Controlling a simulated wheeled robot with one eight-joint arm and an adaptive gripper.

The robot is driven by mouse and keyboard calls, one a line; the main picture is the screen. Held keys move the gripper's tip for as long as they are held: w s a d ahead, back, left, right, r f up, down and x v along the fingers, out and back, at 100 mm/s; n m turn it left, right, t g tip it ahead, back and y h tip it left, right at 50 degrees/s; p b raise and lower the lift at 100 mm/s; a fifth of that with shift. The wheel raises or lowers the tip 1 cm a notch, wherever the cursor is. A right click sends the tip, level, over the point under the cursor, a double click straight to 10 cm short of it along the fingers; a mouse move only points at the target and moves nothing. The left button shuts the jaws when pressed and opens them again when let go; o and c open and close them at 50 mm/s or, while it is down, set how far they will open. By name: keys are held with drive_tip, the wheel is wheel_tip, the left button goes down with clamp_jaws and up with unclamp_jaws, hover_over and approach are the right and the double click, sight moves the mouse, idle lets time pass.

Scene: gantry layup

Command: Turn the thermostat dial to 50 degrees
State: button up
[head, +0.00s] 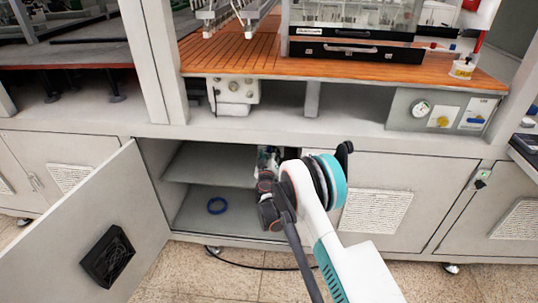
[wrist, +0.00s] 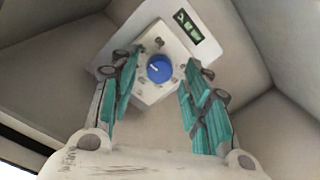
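The dial is a round blue knob (wrist: 159,68) with a short white pointer mark on its left part. It sits on a white box (wrist: 150,96) in the wrist view. No degree numbers can be read. My gripper (wrist: 160,84) is open, with one teal-padded finger on each side of the dial. A gap shows between each finger and the knob, so neither seems to touch it. In the head view my arm reaches into the open lower cabinet (head: 185,165) and hides the dial and most of my gripper.
The cabinet door (head: 85,215) stands open at the left. A control panel (head: 400,120) with a gauge and yellow knob is above right. In the wrist view, grey walls enclose the box closely.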

drive_tip(key=shift+s, duration=0.15)
drive_tip(key=s, duration=1.1)
drive_tip(key=shift+s+r, duration=0.2)
drive_tip(key=shift+s, duration=0.15)
